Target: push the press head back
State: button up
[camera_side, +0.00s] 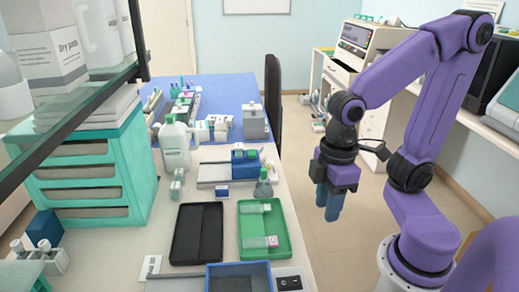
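A small device with a blue block (244,162) sits on a pale flat base (213,172) in the middle of the bench. The blue block, at the right end of the base, may be the press head; it is too small to be sure. My gripper (329,212) hangs with its blue fingers pointing down, right of the bench and apart from the device. The fingers look close together, but their gap is not clear. I see nothing held between them.
A dark tray (176,233) and a green tray (284,243) with slide holders lie in front of the device. A small flask (263,187) stands close to its right, a white bottle (174,143) behind left. A teal drawer rack (148,165) and glass shelf (90,100) fill the left.

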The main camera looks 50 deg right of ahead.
jog(key=w+d+r+m, duration=0.3)
jog(key=w+m, duration=0.2)
jog(key=w, duration=0.5)
jog(key=w+d+r+m, duration=0.25)
jog(key=w+m, duration=0.35)
jog(key=w, duration=0.4)
jog(key=w+d+r+m+t+y, duration=0.15)
jog(key=w+d+m, duration=0.3)
jog(key=d, duration=0.45)
jog(key=w+d+r+m+h, duration=0.1)
jog(key=w+d+r+m, duration=0.1)
jog(key=w+d+m, duration=0.5)
jog(key=f+n, duration=0.1)
jog(key=f, duration=0.4)
jog(key=f+n, duration=0.1)
jog(key=f, duration=0.5)
jog(key=f+n, duration=0.1)
jog(key=f, duration=0.4)
jog(key=shift+w+f+y, duration=0.25)
jog(key=shift+w+f, duration=0.05)
jog(key=shift+f, duration=0.1)
jog(key=shift+c, duration=0.3)
grip_shut()
